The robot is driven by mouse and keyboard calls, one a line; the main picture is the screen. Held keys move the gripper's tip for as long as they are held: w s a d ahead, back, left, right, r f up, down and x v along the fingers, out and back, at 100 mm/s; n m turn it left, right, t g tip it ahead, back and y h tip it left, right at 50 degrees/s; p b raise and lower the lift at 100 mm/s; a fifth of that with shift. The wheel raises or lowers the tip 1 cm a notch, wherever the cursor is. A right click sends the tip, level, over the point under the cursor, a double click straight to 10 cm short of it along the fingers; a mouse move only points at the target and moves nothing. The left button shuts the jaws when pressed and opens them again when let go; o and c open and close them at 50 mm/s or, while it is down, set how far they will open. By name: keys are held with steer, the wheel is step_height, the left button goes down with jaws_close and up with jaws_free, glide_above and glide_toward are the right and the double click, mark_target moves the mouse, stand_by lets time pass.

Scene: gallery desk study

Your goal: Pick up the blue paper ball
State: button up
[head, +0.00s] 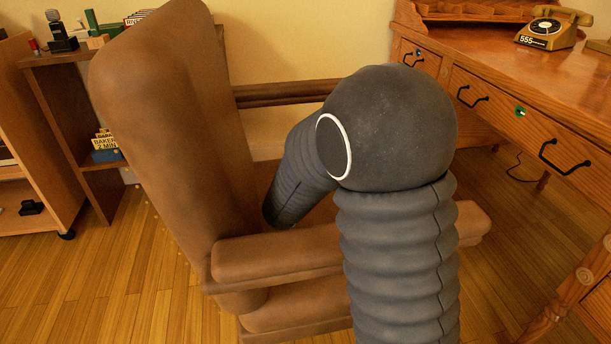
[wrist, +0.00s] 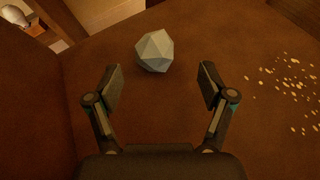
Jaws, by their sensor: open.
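In the wrist view a pale grey-blue faceted ball (wrist: 155,51), which looks like the paper ball, lies on the brown seat (wrist: 150,115) of the armchair. My gripper (wrist: 160,80) is open and empty. The ball is just beyond the fingertips, roughly centred between them and slightly left, and no finger touches it. In the head view my dark arm reaches over the brown armchair (head: 170,130). There my gripper and the ball are hidden behind my arm and the chair.
The chair's near armrest (head: 290,258) and tall back flank my arm. Light crumbs (wrist: 290,95) lie on the seat at right. A pale rounded thing (wrist: 13,14) shows at the wrist view's top left. A wooden desk (head: 520,95) with a telephone (head: 553,28) stands at right, shelves (head: 80,110) at left.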

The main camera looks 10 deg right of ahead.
steer(key=shift+a+x, duration=0.2)
steer(key=shift+x, duration=1.15)
steer(key=shift+a+x, duration=0.2)
steer(key=shift+x, duration=1.15)
steer(key=shift+w+f, duration=0.1)
steer(key=shift+w, duration=0.05)
steer(key=c, duration=0.9)
